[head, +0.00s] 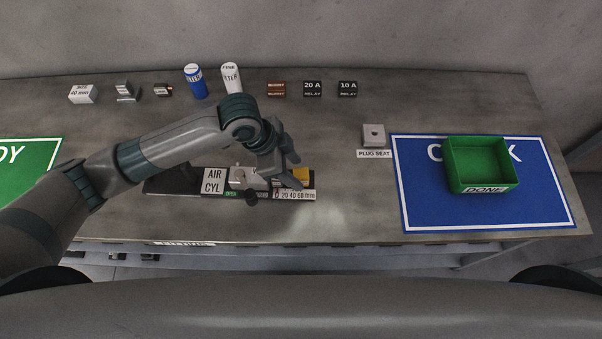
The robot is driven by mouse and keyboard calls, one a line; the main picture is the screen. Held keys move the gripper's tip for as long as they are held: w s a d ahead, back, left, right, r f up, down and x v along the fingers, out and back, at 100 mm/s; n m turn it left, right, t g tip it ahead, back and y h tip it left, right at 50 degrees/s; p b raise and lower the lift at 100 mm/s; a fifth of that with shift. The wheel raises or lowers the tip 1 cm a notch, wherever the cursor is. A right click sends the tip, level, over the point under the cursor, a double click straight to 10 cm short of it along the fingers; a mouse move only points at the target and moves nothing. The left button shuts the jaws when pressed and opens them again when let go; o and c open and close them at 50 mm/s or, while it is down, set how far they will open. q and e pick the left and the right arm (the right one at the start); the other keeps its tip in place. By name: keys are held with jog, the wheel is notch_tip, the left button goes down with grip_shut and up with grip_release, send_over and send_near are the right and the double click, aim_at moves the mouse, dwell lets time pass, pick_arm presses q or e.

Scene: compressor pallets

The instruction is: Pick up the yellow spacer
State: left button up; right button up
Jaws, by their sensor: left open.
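The yellow spacer (302,174) shows as a small yellow patch on the right part of a dark base at the bench's front middle. Its left side is hidden behind my left gripper. A white label reading "0 20 40 60 mm" (294,194) is just in front of it. My left gripper (292,172) is open and points down at the spacer's left edge. I cannot tell whether the fingers touch it. My right gripper is not in view.
An "AIR CYL" label (214,181) lies left of the gripper. Blue (195,82) and white (231,78) filters and several small boxes line the back. A plug seat (374,135) stands right of centre. A green "DONE" tray (481,166) sits on the blue mat (420,207).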

aim_at(298, 173)
pick_arm(q)
jog(key=shift+p+x, duration=0.4)
jog(key=shift+x, duration=1.3)
jog(key=shift+r, duration=0.1)
jog(key=c, duration=1.1)
